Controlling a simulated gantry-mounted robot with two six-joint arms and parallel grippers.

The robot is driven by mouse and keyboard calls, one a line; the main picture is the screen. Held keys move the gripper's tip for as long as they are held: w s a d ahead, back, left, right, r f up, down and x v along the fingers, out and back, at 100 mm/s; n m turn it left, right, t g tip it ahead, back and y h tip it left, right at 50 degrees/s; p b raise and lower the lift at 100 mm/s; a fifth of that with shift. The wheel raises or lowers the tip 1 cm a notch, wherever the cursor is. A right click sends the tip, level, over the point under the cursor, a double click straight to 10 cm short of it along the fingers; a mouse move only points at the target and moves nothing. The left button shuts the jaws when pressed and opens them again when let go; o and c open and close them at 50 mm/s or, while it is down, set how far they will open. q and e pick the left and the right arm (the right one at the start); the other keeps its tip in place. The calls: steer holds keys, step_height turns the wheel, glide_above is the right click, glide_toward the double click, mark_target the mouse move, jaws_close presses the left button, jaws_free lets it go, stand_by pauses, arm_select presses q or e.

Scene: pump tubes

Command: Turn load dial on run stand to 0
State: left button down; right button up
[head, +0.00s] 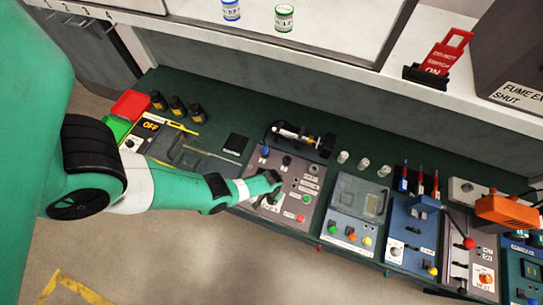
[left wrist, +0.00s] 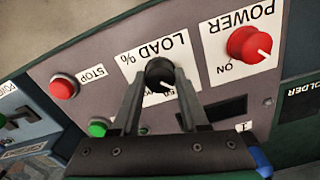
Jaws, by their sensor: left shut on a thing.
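The run stand (head: 311,174) is a grey panel on the green bench in the head view, with a pump on its back part. In the left wrist view the load dial (left wrist: 160,73) is a black knob with a white pointer line, beside the label LOAD % (left wrist: 154,52). My left gripper (left wrist: 159,90) is shut on the dial, one finger on each side. In the head view my left gripper (head: 268,187) reaches over the panel and hides the dial. Part of the dial's scale is hidden by the fingers. My right gripper is not in view.
The left wrist view shows a red POWER knob (left wrist: 249,44) at ON, a red STOP button (left wrist: 64,86) and a green button (left wrist: 98,127) near the fingers. Blue stands (head: 354,212) sit to the right. Red and green bins (head: 130,105) stand at the left.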

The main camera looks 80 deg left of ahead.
arm_select(q)
steer(key=shift+n, duration=0.5)
steer(key=shift+c, duration=2.1)
jaws_free()
